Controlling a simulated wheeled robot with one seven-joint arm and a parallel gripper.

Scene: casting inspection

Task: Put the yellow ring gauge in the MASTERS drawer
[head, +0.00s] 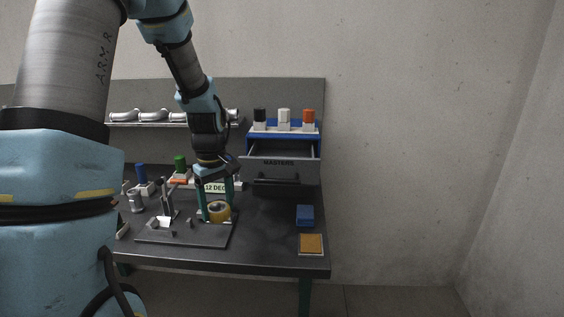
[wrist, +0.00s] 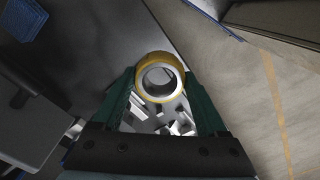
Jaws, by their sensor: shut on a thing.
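The yellow ring gauge (head: 219,213) is between the green fingers of my gripper (head: 217,208), over the right part of a dark fixture plate. In the wrist view, my gripper (wrist: 160,80) is shut on the ring gauge (wrist: 158,57), with a finger on each side and its pale bore facing the camera. I cannot tell whether the ring still touches what is below. The MASTERS drawer (head: 279,163) is in the cabinet at the bench's back right. It is pulled out, and its inside is only partly seen.
The fixture plate (head: 185,238) carries small posts. A blue block (head: 305,215) and a brown-topped pad (head: 311,244) lie at the right. Black, white and orange-topped pieces stand on the cabinet (head: 258,135). A 12 DEC sign (head: 215,188) is behind my gripper.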

